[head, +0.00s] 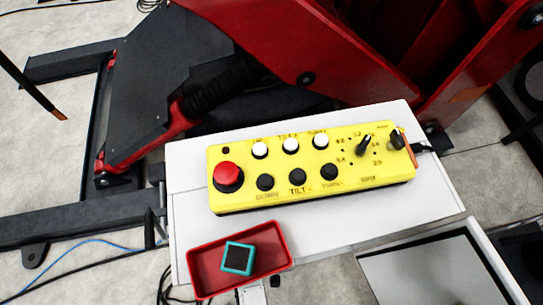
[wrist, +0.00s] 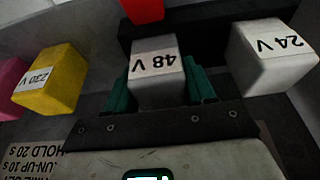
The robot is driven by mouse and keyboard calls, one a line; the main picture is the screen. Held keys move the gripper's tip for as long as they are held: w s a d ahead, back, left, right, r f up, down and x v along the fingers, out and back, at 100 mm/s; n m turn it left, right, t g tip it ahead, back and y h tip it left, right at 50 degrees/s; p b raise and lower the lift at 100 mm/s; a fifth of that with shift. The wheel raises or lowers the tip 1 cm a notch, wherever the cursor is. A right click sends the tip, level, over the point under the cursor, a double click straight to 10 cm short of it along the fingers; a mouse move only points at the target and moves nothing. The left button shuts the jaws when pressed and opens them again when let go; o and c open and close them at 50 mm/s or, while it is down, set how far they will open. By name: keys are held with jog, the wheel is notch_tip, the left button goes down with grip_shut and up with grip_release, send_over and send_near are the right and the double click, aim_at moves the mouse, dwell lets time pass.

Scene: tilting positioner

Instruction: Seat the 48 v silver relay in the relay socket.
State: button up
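The silver relay (wrist: 155,75), marked 48 V, is in the middle of the wrist view, its label upside down. My gripper (wrist: 158,88) has its two teal fingers on either side of this relay, with no clear gap showing, so it looks shut on it. The relay's underside is hidden, so I cannot tell whether it is lifted. My gripper does not show in the head view. I cannot make out the relay socket in either view.
A yellow 230 V relay (wrist: 50,80) and a white 24 V relay (wrist: 272,58) flank the silver one. A red block (wrist: 143,10) lies beyond. The head view shows a yellow control pendant (head: 310,160) and a red tray (head: 204,268) holding a teal-edged block (head: 238,258).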

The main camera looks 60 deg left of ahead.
jog(key=o, duration=0.4)
dwell(0.3)
jog(key=shift+d+r, duration=0.1)
jog(key=shift+r, duration=0.4)
jog(key=p+v, duration=0.1)
jog(key=v, duration=0.3)
jog(key=shift+s, duration=0.1)
jog(key=s+d, duration=0.1)
jog(key=d, duration=0.2)
jog(key=s+d, duration=0.2)
jog(key=d, duration=0.2)
jog(key=s+d+b, duration=0.1)
jog(key=d, duration=0.3)
jog(key=shift+s+d+r, duration=0.1)
jog(key=shift+s, duration=0.2)
